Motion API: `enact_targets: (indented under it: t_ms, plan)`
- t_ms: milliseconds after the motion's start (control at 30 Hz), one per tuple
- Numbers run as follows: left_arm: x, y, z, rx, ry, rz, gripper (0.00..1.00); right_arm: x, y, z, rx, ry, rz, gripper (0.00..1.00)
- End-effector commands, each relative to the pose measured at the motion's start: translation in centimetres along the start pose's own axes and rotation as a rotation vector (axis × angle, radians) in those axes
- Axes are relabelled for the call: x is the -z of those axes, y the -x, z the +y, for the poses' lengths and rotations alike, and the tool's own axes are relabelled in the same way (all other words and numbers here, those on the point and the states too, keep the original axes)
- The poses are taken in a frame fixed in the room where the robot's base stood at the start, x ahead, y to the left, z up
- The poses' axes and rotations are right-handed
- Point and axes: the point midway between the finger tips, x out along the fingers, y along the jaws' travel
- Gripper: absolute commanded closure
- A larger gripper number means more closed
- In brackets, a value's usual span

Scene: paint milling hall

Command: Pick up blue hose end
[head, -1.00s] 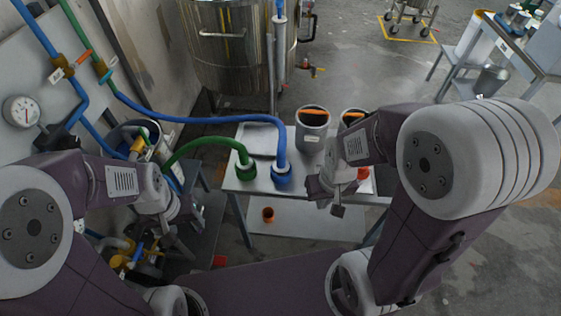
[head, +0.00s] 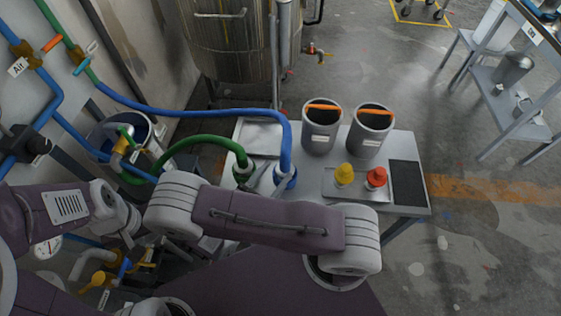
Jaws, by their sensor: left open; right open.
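The blue hose (head: 215,112) arches from the left wall to the table, and its end (head: 286,177) stands upright in a blue collar on the table's left part. The green hose end (head: 243,169) stands close to its left. My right gripper (head: 268,181) shows only in part above my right arm, its open fingers low beside the blue hose end, between it and the green one. I cannot tell whether they touch the blue hose. My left gripper (head: 136,236) is open at the left, apart from the hose, and partly hidden by my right arm's elbow.
Two grey buckets (head: 321,127) with orange bars stand at the table's back. A yellow-topped (head: 344,174) and a red-topped (head: 376,178) item sit on a small tray, beside a dark mat (head: 407,182). A steel tank (head: 235,45) stands behind.

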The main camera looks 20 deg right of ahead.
Motion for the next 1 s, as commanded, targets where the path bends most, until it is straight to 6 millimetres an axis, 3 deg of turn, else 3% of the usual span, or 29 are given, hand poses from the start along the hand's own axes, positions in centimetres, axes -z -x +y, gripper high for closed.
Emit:
enact_targets:
  t_ms: [200,433,700,933,1000]
  plan:
    - [0.0,0.3,0.0,0.0,0.0,0.0,0.44,-0.1,-3.2,-0.2,0.009,0.001,0.001,0.44]
    - [0.0,0.3,0.0,0.0,0.0,0.0,0.44,0.1,-4.5,-0.2,0.009,0.0,0.003,0.44]
    - [0.1,0.6,0.0,0.0,0.0,0.0,0.44,0.5,-8.8,-0.5,0.011,0.0,0.003,0.44]
    - [0.1,0.6,0.0,0.0,0.0,0.0,0.44,0.6,-9.1,-0.4,0.007,-0.001,0.004,0.44]
    - [0.1,0.6,0.0,0.0,0.0,0.0,0.44,0.6,-9.1,-0.4,0.007,-0.001,0.004,0.61]
